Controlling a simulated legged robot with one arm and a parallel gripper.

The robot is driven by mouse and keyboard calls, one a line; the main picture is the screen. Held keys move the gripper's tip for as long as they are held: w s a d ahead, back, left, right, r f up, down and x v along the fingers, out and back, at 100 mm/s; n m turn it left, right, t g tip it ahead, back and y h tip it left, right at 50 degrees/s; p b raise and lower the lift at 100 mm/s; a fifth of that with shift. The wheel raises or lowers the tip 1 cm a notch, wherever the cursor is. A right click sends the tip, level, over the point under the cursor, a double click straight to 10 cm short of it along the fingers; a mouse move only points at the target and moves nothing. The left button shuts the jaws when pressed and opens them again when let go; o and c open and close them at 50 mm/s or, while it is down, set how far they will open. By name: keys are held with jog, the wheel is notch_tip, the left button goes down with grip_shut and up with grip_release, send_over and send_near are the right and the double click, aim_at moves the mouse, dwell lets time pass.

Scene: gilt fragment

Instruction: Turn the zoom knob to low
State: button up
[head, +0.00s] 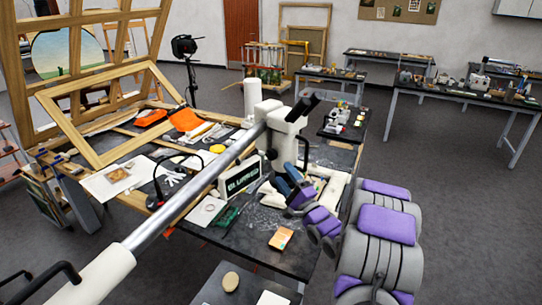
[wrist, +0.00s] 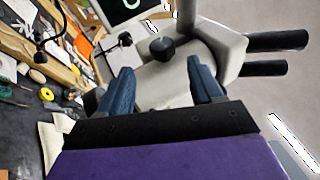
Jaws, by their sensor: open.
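A white stereo microscope (head: 284,122) hangs on a long boom over the workbench, with black eyepieces at its upper right. In the wrist view the microscope's pale body (wrist: 180,78) fills the middle, its eyepieces (wrist: 277,52) pointing right. A round black knob (wrist: 162,49) sits on its body, beyond and between my fingertips. No zoom marks are readable. My gripper (head: 290,178), with blue fingers, is below and in front of the microscope head. In the wrist view my gripper (wrist: 161,70) is open, one finger on each side of the knob's line; contact cannot be told.
The boom (head: 190,192) crosses the bench diagonally. A small display (head: 242,176) stands left of my gripper. Open floor lies to the right, before other benches (head: 440,90).

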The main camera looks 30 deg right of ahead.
aim_at(271, 156)
jog(key=x, duration=0.9)
jog(key=shift+w+r, duration=0.1)
jog(key=shift+w, duration=0.05)
jog(key=c, duration=0.9)
jog(key=shift+g+p, duration=0.3)
jog(key=shift+p, duration=0.25)
jog(key=shift+c, duration=0.4)
jog(key=shift+n+g+p, duration=0.3)
jog(key=shift+g+p, duration=0.1)
jog(key=shift+p, duration=0.45)
jog(key=g+p, duration=0.3)
jog(key=p, duration=0.4)
jog(key=shift+n, duration=0.4)
jog(key=shift+a+f+g+p, duration=0.1)
jog(key=shift+f+g+p, duration=0.15)
jog(key=shift+g+p, duration=1.4)
